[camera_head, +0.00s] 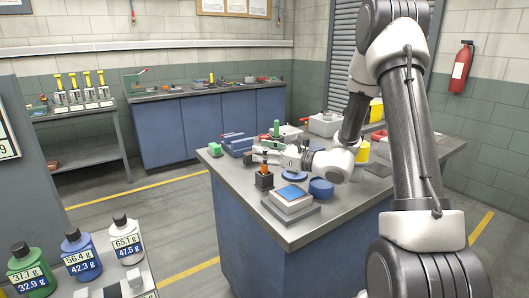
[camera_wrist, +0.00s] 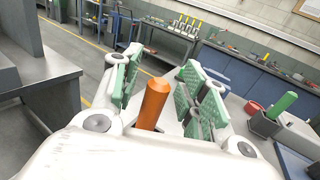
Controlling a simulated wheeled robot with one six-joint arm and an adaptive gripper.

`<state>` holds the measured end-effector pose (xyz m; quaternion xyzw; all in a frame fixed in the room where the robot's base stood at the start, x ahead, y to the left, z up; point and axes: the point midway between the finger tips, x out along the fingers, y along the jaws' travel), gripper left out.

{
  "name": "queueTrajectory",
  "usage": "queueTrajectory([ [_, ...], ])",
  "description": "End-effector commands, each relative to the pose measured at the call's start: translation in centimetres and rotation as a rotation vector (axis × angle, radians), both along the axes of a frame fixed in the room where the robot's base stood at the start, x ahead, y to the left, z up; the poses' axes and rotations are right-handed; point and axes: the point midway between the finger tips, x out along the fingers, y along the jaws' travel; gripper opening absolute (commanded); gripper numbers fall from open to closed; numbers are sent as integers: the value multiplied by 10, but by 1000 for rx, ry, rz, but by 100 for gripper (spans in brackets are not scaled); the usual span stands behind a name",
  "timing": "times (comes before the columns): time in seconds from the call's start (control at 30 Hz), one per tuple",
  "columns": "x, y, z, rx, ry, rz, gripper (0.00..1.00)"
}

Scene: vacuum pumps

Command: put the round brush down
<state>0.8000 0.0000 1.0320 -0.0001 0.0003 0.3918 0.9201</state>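An orange handle (camera_head: 265,168), seemingly the round brush's, stands upright in a small black holder (camera_head: 264,182) near the left edge of the workbench. Its lower end is hidden in the holder. My gripper (camera_head: 262,154) is at the handle's top. In the wrist view the orange handle (camera_wrist: 154,103) rises between the green-padded fingers of my gripper (camera_wrist: 162,88). The fingers are apart, with a visible gap on both sides of the handle.
A green handle (camera_wrist: 285,105) stands in another dark holder (camera_wrist: 264,124). A grey block with a blue top (camera_head: 291,195) and a blue round part (camera_head: 321,188) sit close by on the bench (camera_head: 345,212). A blue vise (camera_head: 236,144) and green block (camera_head: 215,149) are behind.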

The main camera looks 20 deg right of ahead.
Motion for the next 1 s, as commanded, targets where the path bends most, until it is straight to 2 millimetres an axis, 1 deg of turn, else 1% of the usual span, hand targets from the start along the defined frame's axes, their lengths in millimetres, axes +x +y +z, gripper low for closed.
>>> queueTrajectory([
  [0.17, -1, -1, 0, 0, 0, 0, 43],
  [0.27, -6, -7, 0, -1, 1, -2, 43],
  [0.37, -17, -20, 0, 0, 0, -4, 43],
  [0.6, -55, -59, 0, -1, 1, -6, 43],
  [0.7, -68, -72, 0, 0, 0, -4, 43],
  [0.83, -79, -83, 0, -1, 1, -2, 43],
  [1.0, -83, -87, 0, 0, 0, 0, 43],
])
